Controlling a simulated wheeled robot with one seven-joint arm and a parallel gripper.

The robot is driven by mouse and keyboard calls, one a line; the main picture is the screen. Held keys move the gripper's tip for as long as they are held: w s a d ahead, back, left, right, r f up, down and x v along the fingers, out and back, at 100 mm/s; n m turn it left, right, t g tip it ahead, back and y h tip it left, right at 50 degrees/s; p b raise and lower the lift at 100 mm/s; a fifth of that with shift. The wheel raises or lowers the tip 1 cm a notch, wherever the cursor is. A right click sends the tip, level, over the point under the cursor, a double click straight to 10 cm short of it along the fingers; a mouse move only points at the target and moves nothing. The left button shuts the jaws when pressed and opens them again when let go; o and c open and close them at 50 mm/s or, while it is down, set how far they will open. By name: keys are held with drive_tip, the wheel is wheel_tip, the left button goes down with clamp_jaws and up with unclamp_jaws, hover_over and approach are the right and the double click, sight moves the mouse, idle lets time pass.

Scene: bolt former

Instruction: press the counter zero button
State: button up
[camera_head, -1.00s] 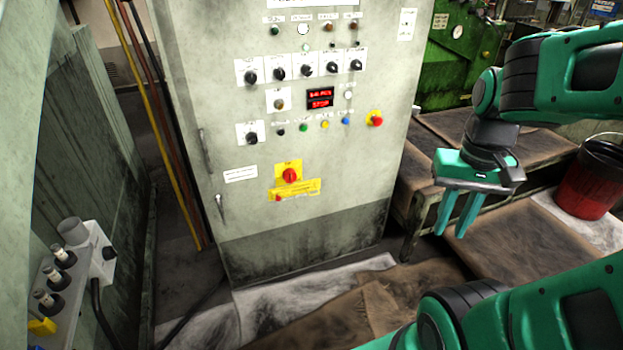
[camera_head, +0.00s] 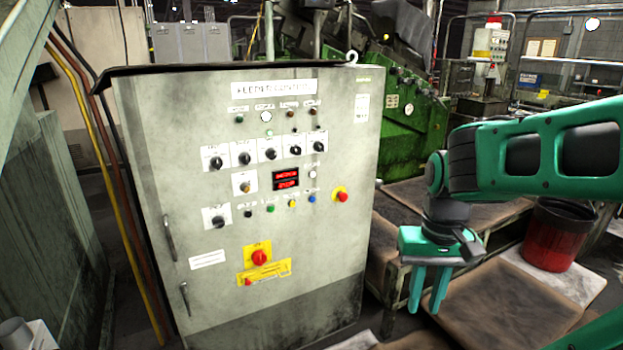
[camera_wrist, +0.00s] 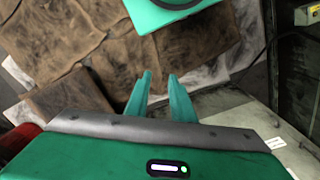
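The control cabinet (camera_head: 345,220) stands upright left of centre in the head view, its panel facing me. A red digital display (camera_head: 286,180) is on the panel, with a small white button (camera_head: 312,174) right beside it. The labels are too small to read, so I cannot tell which button is counter zero. Below the display is a row with green (camera_head: 270,208), yellow (camera_head: 292,203) and blue (camera_head: 312,199) buttons. My gripper (camera_head: 426,308) hangs fingers down to the right of the cabinet, apart from it. Its fingers are parted and empty, also in the wrist view (camera_wrist: 160,77).
A red emergency stop (camera_head: 341,196) sits right of the buttons, and a red rotary switch (camera_head: 259,257) is lower. Black selector knobs (camera_head: 270,153) line the panel. A red bucket (camera_head: 553,240) and brown-covered low tables (camera_head: 480,300) are at right. A green machine (camera_head: 410,120) stands behind.

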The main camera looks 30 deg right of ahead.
clamp_jaws()
idle(1.5)
